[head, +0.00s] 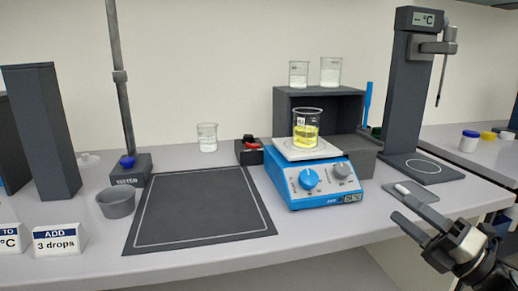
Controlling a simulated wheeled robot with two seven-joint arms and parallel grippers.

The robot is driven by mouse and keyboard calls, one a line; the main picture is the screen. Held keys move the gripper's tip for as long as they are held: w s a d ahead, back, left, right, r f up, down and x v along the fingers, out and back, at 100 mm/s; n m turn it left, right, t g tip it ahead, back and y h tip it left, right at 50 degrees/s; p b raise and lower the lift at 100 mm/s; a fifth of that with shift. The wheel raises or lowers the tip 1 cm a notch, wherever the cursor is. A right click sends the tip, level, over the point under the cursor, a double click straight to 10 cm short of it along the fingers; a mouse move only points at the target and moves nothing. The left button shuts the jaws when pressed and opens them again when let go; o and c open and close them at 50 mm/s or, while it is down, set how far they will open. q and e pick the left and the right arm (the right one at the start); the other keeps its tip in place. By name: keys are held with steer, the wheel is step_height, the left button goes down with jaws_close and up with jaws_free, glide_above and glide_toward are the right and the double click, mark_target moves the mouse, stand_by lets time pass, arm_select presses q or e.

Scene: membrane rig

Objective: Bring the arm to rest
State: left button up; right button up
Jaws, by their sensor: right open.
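My right gripper (415,220) is at the lower right of the head view, over the front edge of the bench. Its two fingers are apart, with nothing seen between them. A small white piece (402,189) lies on a dark grey pad (428,192) just behind the upper finger; I cannot tell whether the finger touches it. My left gripper does not show. A beaker of yellow liquid (306,133) stands upright on the blue hotplate (314,185), well to the left of the right gripper.
A dark stand with a display (405,90) rises behind the right gripper. A dark outlined mat (200,210) lies bare on the left. A grey bowl (116,203), a burette-like stand (130,170) and label signs (60,240) stand further left. A beaker (207,138) is at the back.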

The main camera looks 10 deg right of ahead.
steer(key=s+a+f+m+g+h+p, duration=0.1)
steer(key=s+a+f+m+h, duration=0.3)
steer(key=f+m, duration=0.5)
steer(key=s+a+f+m+g+h+p, duration=0.1)
steer(key=a+f+m+h+p, duration=0.1)
steer(key=a+f+m+h, duration=0.65)
steer(key=s+a+f+m+g+y+p, duration=0.1)
steer(key=s+a+f+m+g+y, duration=0.3)
steer(key=s+a+m, duration=0.4)
step_height(320, 180, down, 3)
steer(key=shift+s+a+r+m+g, duration=0.2)
steer(key=shift+s+m+g, duration=0.75)
steer(key=shift+m, duration=0.3)
